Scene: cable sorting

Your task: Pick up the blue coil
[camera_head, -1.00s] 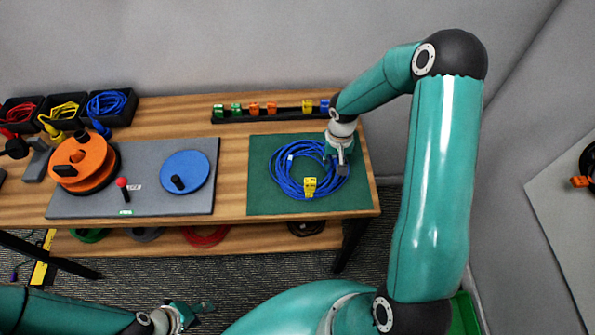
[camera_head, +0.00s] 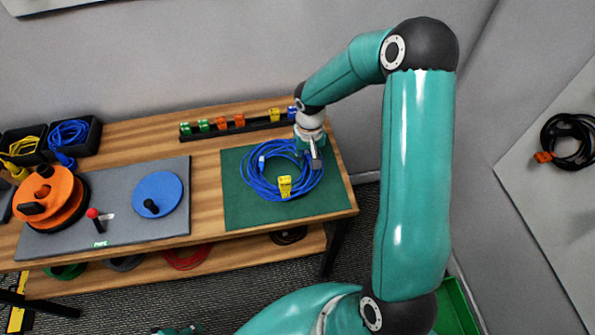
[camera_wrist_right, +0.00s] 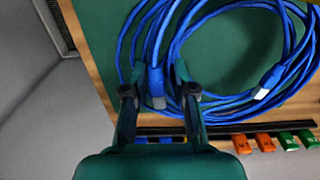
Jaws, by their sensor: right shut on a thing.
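The blue coil (camera_head: 262,182) lies on the green mat (camera_head: 240,212) at the right end of the wooden bench, with a yellow tag (camera_head: 285,187) on its near side. My right gripper (camera_head: 316,163) is at the coil's right edge, pointing down. In the right wrist view the right gripper (camera_wrist_right: 160,92) is shut on strands of the blue coil (camera_wrist_right: 208,98), with a blue plug between its fingers. Another plug end of the coil (camera_wrist_right: 265,83) lies inside the loop. My left gripper (camera_head: 178,330) is barely in view at the bottom edge, and its fingers cannot be made out.
A rack with coloured connectors (camera_head: 250,124) stands behind the mat. A grey board (camera_head: 125,215) with an orange reel (camera_head: 50,198) and a blue disc (camera_head: 157,192) is to the left. Black bins of cables (camera_head: 90,135) stand at back left. A black cable (camera_head: 570,140) hangs at far right.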

